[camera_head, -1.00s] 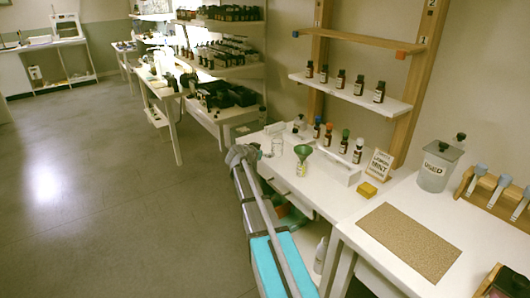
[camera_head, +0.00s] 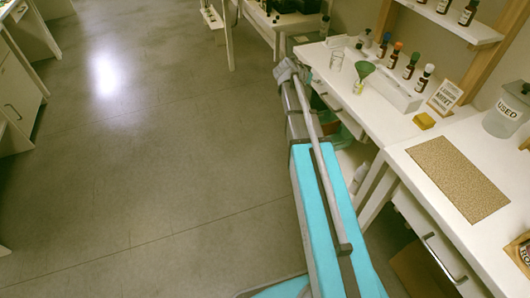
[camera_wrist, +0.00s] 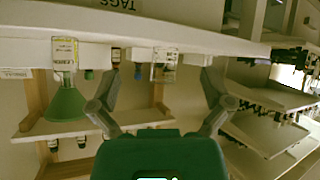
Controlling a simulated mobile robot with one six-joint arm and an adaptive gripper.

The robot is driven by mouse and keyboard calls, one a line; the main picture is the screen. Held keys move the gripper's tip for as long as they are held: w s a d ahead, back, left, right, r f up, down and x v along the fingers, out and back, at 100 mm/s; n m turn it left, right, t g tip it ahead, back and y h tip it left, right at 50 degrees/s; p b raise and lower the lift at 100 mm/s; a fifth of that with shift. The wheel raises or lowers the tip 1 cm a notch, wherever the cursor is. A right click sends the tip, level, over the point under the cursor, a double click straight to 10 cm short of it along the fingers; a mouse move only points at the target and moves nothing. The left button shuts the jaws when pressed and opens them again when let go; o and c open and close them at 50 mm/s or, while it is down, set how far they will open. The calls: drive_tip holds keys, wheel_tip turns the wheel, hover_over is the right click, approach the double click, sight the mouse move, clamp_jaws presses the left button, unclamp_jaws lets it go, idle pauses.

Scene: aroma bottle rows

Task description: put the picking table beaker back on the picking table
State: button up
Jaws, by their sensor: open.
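A clear glass beaker (camera_head: 337,60) stands at the left end of the white table (camera_head: 385,118), near its front edge. In the upside-down wrist view the beaker (camera_wrist: 163,66) shows between the two fingers of my gripper (camera_wrist: 160,84). The fingers are spread wide and the gripper is empty. The beaker appears beyond the fingers, and I see no contact. In the head view my arm reaches up beside the table's front edge, and its end is near the beaker; the fingers are not clear there.
A green funnel (camera_head: 364,70) stands just right of the beaker. Dropper bottles (camera_head: 411,65), a yellow sponge (camera_head: 424,121) and a lemon mint sign (camera_head: 444,97) are farther right. A tan mat (camera_head: 458,177) lies on the nearer table. Open floor (camera_head: 150,160) is at left.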

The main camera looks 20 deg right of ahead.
drive_tip(key=s+a+f+n+g+y, duration=0.1)
drive_tip(key=s+a+f+n+y, duration=0.1)
drive_tip(key=s+a, duration=0.6)
drive_tip(key=s+a+f+n+g+y, duration=0.2)
drive_tip(key=s+a+f+n+y, duration=0.1)
drive_tip(key=s+a, duration=0.5)
drive_tip(key=s+a+f+n+g+y, duration=0.2)
drive_tip(key=s+a+n+y, duration=0.3)
drive_tip(key=s+a, duration=0.4)
drive_tip(key=a+f+n, duration=0.1)
drive_tip(key=a, duration=0.1)
drive_tip(key=shift+a, duration=0.3)
